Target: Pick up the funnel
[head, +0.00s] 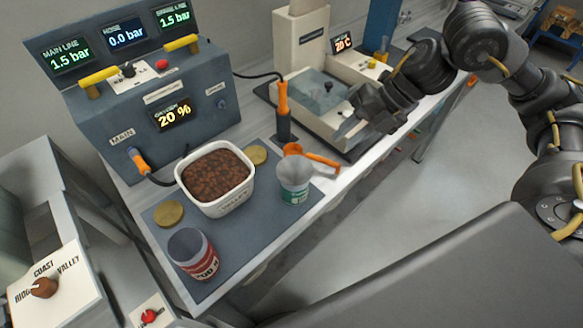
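A grey, rounded piece that looks like the funnel (292,169) sits on top of a green-labelled can (294,193) at the front right of the dark mat. My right gripper (366,106) is above the right side of the white-and-grey machine, up and to the right of the funnel and apart from it. Its fingers are dark and small here, so I cannot tell whether they are open or shut. I see nothing held in it. My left gripper is out of view.
On the mat (237,253) stand a white tub of brown pieces (217,178), a red-labelled can (193,253) and gold lids (169,214). An orange-handled tool (317,158) lies beside the funnel. An orange-handled upright tool (283,112) and the gauge console (150,101) stand behind.

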